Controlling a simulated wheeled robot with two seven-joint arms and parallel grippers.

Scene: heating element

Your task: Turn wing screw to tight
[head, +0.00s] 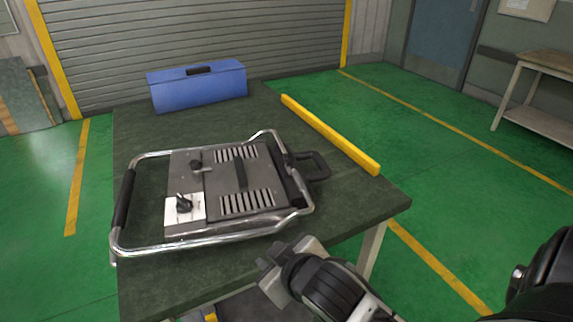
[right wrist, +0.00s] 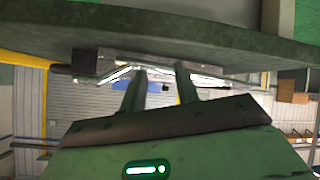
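A grey heating unit (head: 240,190) with a chrome tube frame lies on the dark table. A dark winged knob (head: 184,203) sits on a white plate at its front left; it looks like the wing screw. A smaller dark knob (head: 196,165) is behind it. My right gripper (head: 268,266) is at the table's front edge, right of the knob and apart from it. In the right wrist view my fingers (right wrist: 160,75) stand apart with nothing between them. The unit shows there only as a thin edge. My left gripper is not in view.
A blue toolbox (head: 198,86) stands at the table's back left. A yellow bar (head: 328,132) lies along the right side. The table (head: 350,200) is bare between the unit and its right corner. A workbench (head: 540,85) stands far right.

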